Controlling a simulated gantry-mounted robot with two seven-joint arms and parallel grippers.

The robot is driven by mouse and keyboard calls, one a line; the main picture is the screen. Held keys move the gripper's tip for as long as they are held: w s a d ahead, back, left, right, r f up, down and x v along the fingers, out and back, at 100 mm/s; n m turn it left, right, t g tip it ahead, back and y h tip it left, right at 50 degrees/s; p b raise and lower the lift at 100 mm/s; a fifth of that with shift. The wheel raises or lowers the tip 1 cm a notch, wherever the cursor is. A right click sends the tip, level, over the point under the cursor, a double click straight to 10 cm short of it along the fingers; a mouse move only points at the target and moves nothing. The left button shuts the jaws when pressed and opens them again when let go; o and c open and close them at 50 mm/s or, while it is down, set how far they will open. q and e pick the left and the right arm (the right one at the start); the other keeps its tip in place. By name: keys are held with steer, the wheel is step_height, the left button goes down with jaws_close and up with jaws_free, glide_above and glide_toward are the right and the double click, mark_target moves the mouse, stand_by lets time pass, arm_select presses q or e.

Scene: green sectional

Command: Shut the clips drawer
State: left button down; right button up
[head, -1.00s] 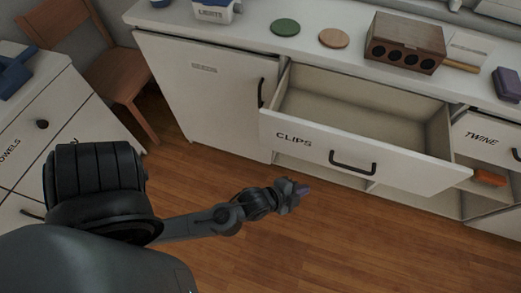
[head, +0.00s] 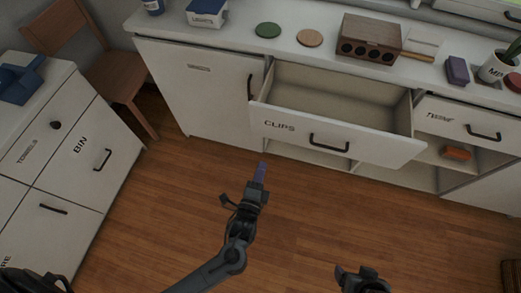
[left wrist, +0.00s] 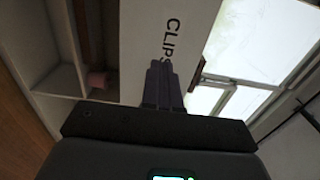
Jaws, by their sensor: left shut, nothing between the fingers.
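The clips drawer (head: 375,146) is pulled out of the white counter, and its inside looks empty. Its front carries the word CLIPS and a dark bar handle (head: 329,143). My left gripper (head: 262,170) is shut and empty, in front of and below the left end of the drawer front in the head view. In the left wrist view the shut fingers (left wrist: 162,85) point at the drawer front (left wrist: 150,25), over the end of the lettering. I cannot tell whether they touch it. My right gripper (head: 362,278) shows partly at the bottom edge, and its fingers are unclear.
The counter top holds a wooden box (head: 369,39), a green disc (head: 268,30), a tan disc (head: 310,38) and a purple block (head: 457,70). An orange block (head: 456,153) lies on the shelf under the twine drawer (head: 470,124). The wooden floor before the drawer is clear.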

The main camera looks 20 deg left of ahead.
mark_target(274, 128)
arm_select(q)
steer(key=w+b, duration=0.1)
steer(key=w, duration=0.3)
steer(key=w+a+b, duration=0.1)
steer(key=w, duration=0.3)
steer(key=w+b, duration=0.1)
steer(key=w, duration=0.3)
steer(key=shift+w+a+f, duration=0.1)
steer(key=shift+w+a, duration=0.1)
steer(key=shift+a, duration=0.05)
steer(key=shift+w+a, duration=0.1)
steer(key=shift+w, duration=0.4)
